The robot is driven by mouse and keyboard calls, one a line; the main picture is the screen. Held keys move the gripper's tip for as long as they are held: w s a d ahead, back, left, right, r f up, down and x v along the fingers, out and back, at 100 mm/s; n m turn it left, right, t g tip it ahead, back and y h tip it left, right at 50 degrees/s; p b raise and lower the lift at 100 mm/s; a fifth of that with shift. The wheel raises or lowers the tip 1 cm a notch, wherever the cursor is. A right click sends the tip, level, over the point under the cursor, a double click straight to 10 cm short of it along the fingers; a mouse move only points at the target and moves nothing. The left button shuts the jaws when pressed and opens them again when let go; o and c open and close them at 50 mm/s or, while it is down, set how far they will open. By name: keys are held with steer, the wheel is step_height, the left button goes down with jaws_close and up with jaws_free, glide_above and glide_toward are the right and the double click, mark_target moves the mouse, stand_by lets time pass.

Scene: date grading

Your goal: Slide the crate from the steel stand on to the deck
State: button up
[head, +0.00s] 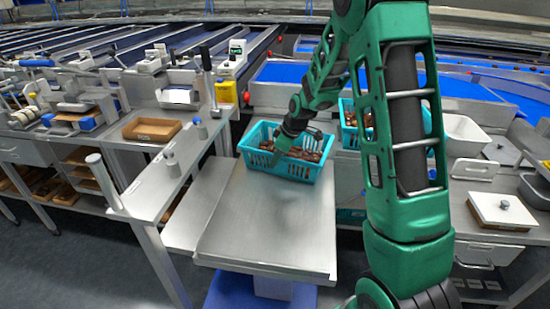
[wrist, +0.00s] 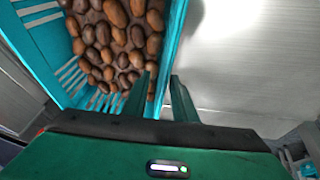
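The teal slatted crate (head: 262,163), full of brown dates, sits upright at the far end of a flat steel plate (head: 275,225) on a blue base. How much of the crate rests on the plate and how much on the surface behind is hidden. In the wrist view, the crate's wall (wrist: 175,30) runs between the two fingers of my gripper (wrist: 160,85), one finger inside over the dates and one outside. The fingers look apart, with gaps beside the wall.
A second teal crate (head: 349,138) stands behind my arm to the right. A workbench (head: 140,190) with posts and a brown tray (head: 152,129) is at the left. A white lidded box (head: 500,210) is at the right. The near part of the plate is bare.

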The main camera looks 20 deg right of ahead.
jaws_close()
stand_by(1.4)
